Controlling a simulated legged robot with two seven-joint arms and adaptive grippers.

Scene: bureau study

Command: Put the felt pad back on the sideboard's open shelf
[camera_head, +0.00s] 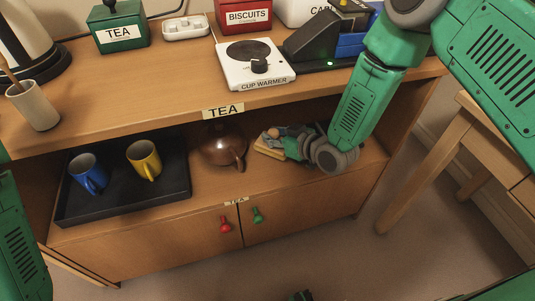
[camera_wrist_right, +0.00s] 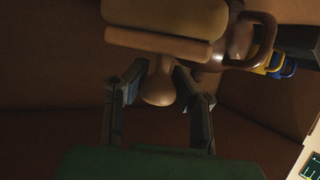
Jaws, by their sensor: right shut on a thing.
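The felt pad (camera_head: 267,150) is a small block with a pale layer, a wooden back and a round knob. It is inside the sideboard's open shelf (camera_head: 213,196), right of the brown teapot (camera_head: 222,147). My right gripper (camera_head: 290,138) reaches into the shelf from the right, its fingers partly hidden by my wrist. In the wrist view, my right gripper (camera_wrist_right: 160,90) is shut on the knob, with the pad (camera_wrist_right: 165,18) beyond the fingertips. I cannot tell whether the pad touches the shelf board. My left arm shows at the left edge, without its gripper.
A black tray (camera_head: 122,204) with a blue mug (camera_head: 87,172) and a yellow mug (camera_head: 144,158) fills the shelf's left side. The sideboard top (camera_head: 150,85) overhangs the shelf and carries a cup warmer (camera_head: 252,65). A wooden table (camera_head: 440,160) stands at right.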

